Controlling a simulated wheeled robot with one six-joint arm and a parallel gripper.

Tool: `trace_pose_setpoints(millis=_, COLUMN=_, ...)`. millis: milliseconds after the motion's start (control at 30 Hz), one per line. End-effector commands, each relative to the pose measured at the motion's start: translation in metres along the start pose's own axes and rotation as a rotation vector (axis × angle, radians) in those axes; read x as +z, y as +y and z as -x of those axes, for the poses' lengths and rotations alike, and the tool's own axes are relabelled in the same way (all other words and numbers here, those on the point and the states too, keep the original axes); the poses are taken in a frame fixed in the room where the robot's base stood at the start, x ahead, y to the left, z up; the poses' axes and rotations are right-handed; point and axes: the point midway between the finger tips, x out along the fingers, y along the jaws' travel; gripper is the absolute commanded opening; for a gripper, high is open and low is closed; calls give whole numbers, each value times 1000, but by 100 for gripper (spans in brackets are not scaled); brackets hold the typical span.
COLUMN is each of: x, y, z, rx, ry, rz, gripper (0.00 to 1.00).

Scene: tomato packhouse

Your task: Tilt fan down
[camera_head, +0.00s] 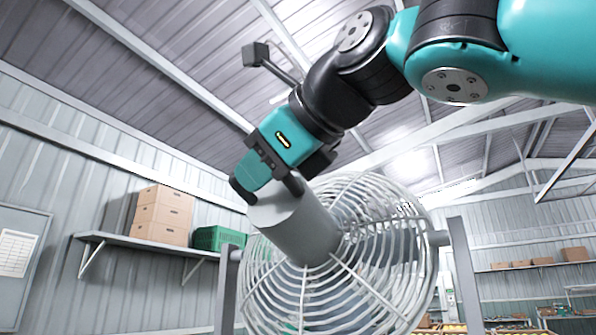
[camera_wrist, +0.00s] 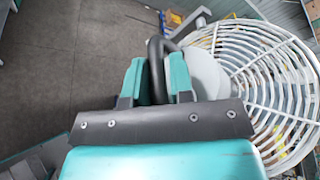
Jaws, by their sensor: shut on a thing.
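The fan is a large round white wire-cage fan (camera_head: 375,300) held between two grey upright posts. A grey cylindrical motor housing (camera_head: 305,235) sticks out of its back toward the upper left. My gripper (camera_head: 266,188) is at the outer end of this housing. In the wrist view a dark bent handle (camera_wrist: 155,62) runs between the two teal fingers of my gripper (camera_wrist: 155,84), which are shut on it. The pale round housing end (camera_wrist: 207,75) lies just right of the fingers, with the cage (camera_wrist: 275,75) beyond. The fan's front face is turned away and hidden.
Grey fan posts (camera_head: 466,280) stand on both sides of the cage, close to it. A wall shelf (camera_head: 150,244) at left carries cardboard boxes (camera_head: 162,214) and a green crate (camera_head: 217,238). The wrist view shows bare dark floor (camera_wrist: 75,60) at left.

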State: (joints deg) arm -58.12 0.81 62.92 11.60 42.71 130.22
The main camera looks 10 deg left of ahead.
Motion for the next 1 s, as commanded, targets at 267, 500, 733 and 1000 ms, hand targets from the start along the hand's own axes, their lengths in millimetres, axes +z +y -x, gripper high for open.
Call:
trace_pose_setpoints(millis=267, x=7, y=-18, z=2, rx=-5, ry=0, rz=-3, gripper=0)
trace_pose_setpoints(millis=500, x=6, y=-18, z=2, rx=-7, ry=2, rz=-5, gripper=0)
trace_pose_setpoints(millis=733, x=6, y=-17, z=2, rx=-5, ry=2, rz=-3, gripper=42)
trace_pose_setpoints(millis=1000, x=6, y=-17, z=3, rx=-4, ry=1, rz=-1, gripper=42)
